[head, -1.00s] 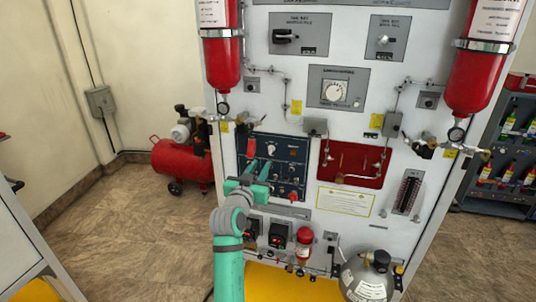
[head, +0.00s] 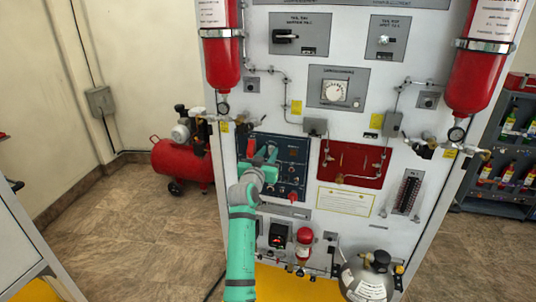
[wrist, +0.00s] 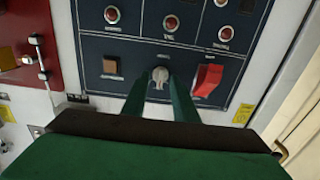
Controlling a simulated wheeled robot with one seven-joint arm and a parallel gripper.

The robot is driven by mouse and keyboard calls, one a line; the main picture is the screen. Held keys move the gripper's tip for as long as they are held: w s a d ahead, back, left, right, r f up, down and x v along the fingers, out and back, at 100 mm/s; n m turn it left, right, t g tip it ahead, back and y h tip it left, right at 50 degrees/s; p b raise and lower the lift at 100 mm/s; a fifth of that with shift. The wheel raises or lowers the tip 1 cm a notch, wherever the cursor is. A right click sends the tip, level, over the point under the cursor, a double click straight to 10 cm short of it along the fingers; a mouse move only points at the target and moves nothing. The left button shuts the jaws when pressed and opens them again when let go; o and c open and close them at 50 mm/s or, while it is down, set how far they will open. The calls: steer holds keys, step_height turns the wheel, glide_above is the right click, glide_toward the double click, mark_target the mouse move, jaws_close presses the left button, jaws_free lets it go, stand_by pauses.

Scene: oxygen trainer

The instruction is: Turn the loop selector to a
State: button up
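A dark blue control panel (head: 293,154) is on the front of the white trainer board. In the head view my gripper (head: 267,156) is at the panel's upper left and hides the knob.
Several red lamps line the panel. A red panel (head: 350,163) with tubing is to the right. Gas cylinders and a red compressor (head: 180,160) stand around the board.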

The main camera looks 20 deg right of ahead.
jaws_close()
steer(key=shift+n, duration=0.3)
steer(key=shift+w+a+f+n, duration=0.1)
steer(key=shift+a+n, duration=0.05)
steer(key=shift+n, duration=3.95)
jaws_free()
